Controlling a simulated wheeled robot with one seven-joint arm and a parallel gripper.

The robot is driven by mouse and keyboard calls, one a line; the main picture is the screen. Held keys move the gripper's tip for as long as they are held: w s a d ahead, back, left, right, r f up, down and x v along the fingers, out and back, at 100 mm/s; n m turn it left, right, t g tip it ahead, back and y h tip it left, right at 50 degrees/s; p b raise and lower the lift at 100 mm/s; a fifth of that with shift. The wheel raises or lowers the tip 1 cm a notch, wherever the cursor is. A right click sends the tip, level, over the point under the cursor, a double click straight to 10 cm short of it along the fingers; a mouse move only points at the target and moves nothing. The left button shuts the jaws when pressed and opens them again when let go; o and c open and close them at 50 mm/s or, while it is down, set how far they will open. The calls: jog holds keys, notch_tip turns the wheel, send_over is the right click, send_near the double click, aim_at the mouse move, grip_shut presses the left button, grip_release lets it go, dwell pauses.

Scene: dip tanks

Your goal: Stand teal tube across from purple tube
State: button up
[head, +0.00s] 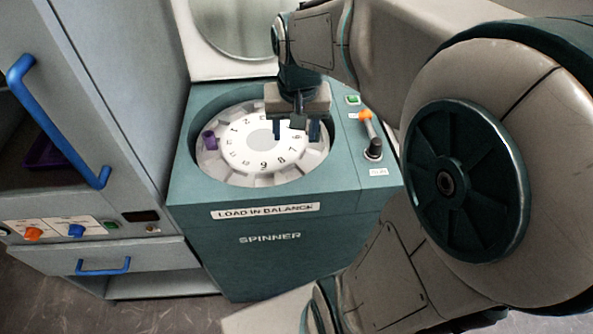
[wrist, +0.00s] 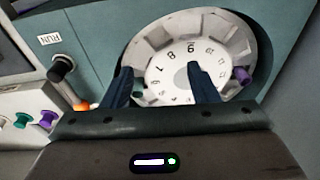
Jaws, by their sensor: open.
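The purple tube (head: 209,140) stands in a slot at the left of the spinner's white numbered rotor (head: 232,168). It also shows at the right of the rotor in the wrist view (wrist: 241,75). A small teal piece, seemingly the teal tube (wrist: 138,88), shows beside the left finger in the wrist view, at the rotor's opposite side from the purple tube. Most of it is hidden, and its exact slot cannot be told. My gripper (head: 296,130) is open, pointing down over the rotor's right part, its fingers apart. They also show in the wrist view (wrist: 160,82). I see no clear grip on anything.
The teal spinner housing (head: 270,225) surrounds the sunken rotor. Its raised lid (head: 235,30) stands behind. A grey cabinet with blue handles (head: 60,120) stands close on the left.

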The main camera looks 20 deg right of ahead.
jog(key=s+a+f+n+t, duration=0.1)
jog(key=s+a+f+n, duration=0.1)
jog(key=s, duration=0.7)
jog(key=shift+s+a+n, duration=0.25)
jog(key=shift+a+n, duration=0.45)
jog(key=shift+a, duration=0.1)
